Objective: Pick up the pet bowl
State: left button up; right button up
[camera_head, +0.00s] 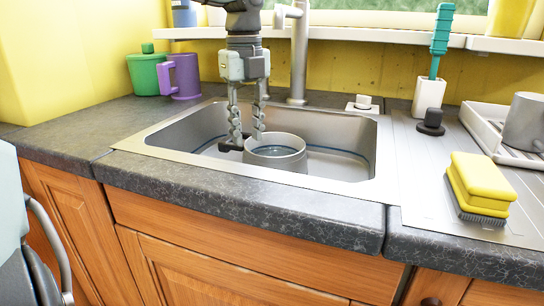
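The pet bowl (275,157), a round grey metal-looking bowl, sits upright in the sink basin (330,130), near its front wall. My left gripper (246,141) points down into the sink at the bowl's left side. Its two fingers are apart, with a visible gap between them. One fingertip is just outside the bowl's left edge; the other is by the rim, and whether it is inside or behind it I cannot tell. Contact with the bowl is not clear. My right gripper is not in view.
The faucet (299,55) rises right behind the sink. A yellow sponge and brush (480,185), a brush holder (428,97) and a dish rack (487,132) are at the right. The front counter (240,200) is clear.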

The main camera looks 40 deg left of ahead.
aim_at(248, 161)
pick_arm(q)
notch_tip(248, 161, down, 3)
jog(key=shift+d+r, duration=0.1)
jog(key=shift+r, duration=0.1)
jog(key=f, duration=0.5)
jog(key=shift+w+a, duration=0.1)
jog(key=shift+a, duration=0.1)
jog(key=shift+c, duration=0.5)
grip_shut()
jog(key=shift+r, duration=0.1)
